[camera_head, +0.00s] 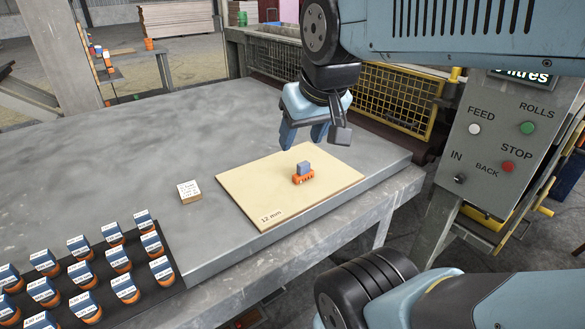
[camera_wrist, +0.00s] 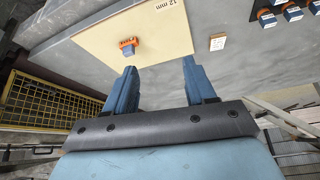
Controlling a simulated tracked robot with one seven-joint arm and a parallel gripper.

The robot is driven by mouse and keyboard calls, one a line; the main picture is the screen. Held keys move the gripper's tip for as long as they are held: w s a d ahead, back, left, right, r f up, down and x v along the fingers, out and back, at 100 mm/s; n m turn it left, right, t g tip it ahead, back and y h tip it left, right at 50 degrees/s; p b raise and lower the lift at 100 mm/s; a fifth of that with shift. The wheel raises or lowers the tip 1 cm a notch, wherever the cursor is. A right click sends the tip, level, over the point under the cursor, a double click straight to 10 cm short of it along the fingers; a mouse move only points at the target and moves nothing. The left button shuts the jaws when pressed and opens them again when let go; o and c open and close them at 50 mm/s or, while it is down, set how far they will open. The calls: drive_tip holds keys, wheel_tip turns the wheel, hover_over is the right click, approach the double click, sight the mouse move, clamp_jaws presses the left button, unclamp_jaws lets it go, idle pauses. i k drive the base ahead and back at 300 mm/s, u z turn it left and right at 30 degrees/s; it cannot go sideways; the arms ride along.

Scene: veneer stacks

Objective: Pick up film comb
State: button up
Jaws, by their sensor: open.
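The film comb, as I take it, is a small block with an orange base and a blue-grey top (camera_head: 303,173). It stands alone on a pale wooden board (camera_head: 250,190) marked "12 mm". Dark lettering on its orange side is too small to read surely. In the wrist view the comb (camera_wrist: 128,47) is ahead of the fingers, nearer the left one. My gripper (camera_head: 303,139) has its two blue fingers spread and empty. It hangs above the board's far edge, behind the comb and apart from it. The open fingers also show in the wrist view (camera_wrist: 158,67).
A small labelled block (camera_head: 189,191) lies on the grey table (camera_head: 120,120) left of the board. Several orange and blue labelled pieces stand on a dark mat (camera_head: 165,296) at front left. A control panel (camera_head: 495,150) and yellow mesh guard (camera_head: 393,98) stand beyond the table edge.

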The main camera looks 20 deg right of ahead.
sight(305, 171)
drive_tip(key=z, duration=0.75)
drive_tip(key=k, duration=1.3)
drive_tip(key=u, duration=1)
drive_tip(key=i, duration=1)
drive_tip(key=z, duration=0.05)
